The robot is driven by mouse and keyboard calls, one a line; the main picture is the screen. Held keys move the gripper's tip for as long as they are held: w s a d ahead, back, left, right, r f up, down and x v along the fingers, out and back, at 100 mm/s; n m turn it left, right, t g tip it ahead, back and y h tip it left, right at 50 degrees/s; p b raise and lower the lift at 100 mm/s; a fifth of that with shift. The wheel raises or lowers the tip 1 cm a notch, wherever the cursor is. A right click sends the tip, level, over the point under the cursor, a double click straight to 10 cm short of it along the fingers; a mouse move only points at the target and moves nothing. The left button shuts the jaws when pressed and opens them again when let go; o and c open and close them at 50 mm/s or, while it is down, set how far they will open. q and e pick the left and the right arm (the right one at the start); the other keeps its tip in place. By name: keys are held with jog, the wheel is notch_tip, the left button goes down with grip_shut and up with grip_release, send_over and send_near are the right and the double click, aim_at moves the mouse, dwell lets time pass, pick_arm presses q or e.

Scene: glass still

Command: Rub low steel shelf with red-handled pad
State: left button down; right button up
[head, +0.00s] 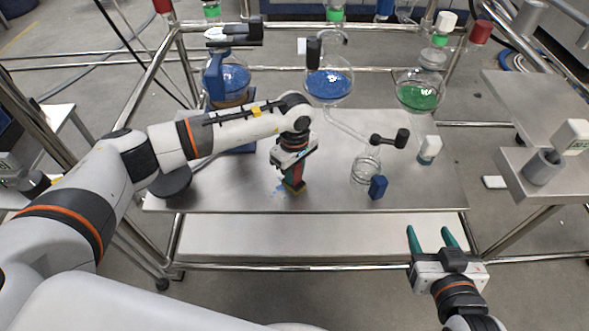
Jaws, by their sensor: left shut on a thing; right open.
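The low steel shelf (235,195) is a flat grey plate across the middle of the head view, with a small blue mark (281,188) near its front. My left gripper (294,168) is over the front part of this shelf, pointing down, shut on the red-handled pad (293,187). The pad's yellowish-brown bottom is at or very close to the steel beside the blue mark; I cannot tell if it touches. Much of the red handle is hidden by the fingers. My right gripper (429,232) is open and empty, in front of the shelf's right part.
Flasks with blue liquid (329,84) and green liquid (418,96) hang behind and above the shelf. A glass coil vessel (366,168) and a blue block (377,187) are right of the pad. A pale lower board (320,237) lies below the front edge.

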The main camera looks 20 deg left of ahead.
pick_arm(q)
jog(key=shift+s+a+p, duration=0.35)
jog(key=shift+s, duration=0.25)
jog(key=shift+s+a+p, duration=0.4)
jog(key=shift+s, duration=0.3)
pick_arm(e)
jog(key=s+d+f+g+h, duration=0.1)
jog(key=s+d+f+g, duration=0.1)
jog(key=s+f+g, duration=0.2)
jog(key=shift+f, duration=0.25)
jog(key=shift+s, duration=0.1)
pick_arm(q)
jog(key=shift+s, duration=0.1)
pick_arm(e)
jog(key=shift+s, duration=0.1)
